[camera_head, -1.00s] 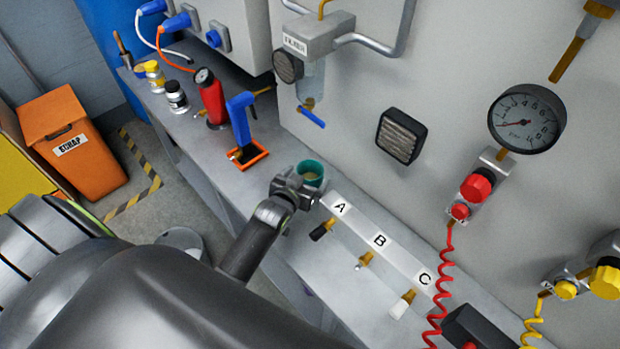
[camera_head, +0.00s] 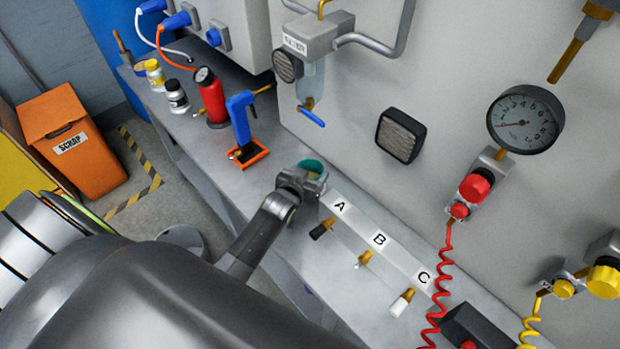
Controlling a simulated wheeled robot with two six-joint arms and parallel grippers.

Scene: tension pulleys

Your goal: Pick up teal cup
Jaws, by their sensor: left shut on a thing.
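The teal cup (camera_head: 313,165) is on the grey bench close to the wall, left of the plate marked A. Only its upper far rim shows; my left gripper hides most of it. My left gripper (camera_head: 304,179) is at the cup, shut on it. Whether the cup's base touches the bench cannot be seen. My right gripper is not in view.
A blue tool in an orange tray (camera_head: 251,157), a red bottle (camera_head: 212,101) and small jars (camera_head: 177,98) stand left along the bench. Valves on the A-B-C plate (camera_head: 379,240) and a red coiled hose (camera_head: 443,290) are to the right.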

